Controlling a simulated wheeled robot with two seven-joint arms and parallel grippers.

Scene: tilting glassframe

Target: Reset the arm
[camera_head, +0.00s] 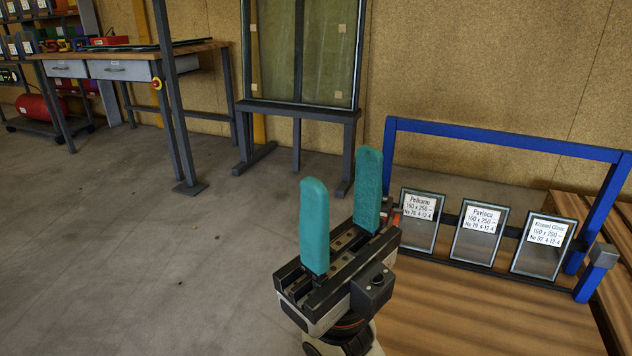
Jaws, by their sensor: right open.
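My right gripper (341,206) stands near the middle of the head view, with its two teal fingers pointing up and well apart. It is open, and nothing shows between the fingers. It is in front of and left of the blue-framed rack, and its body covers part of the wooden surface's left edge. My left gripper is not in view.
A blue rack (508,143) on a wooden surface (480,310) at right holds three labelled glass samples (478,236). A dark stand with a glass pane (302,55) is by the back wall. A workbench (130,55) is at back left. The left floor (100,250) is clear.

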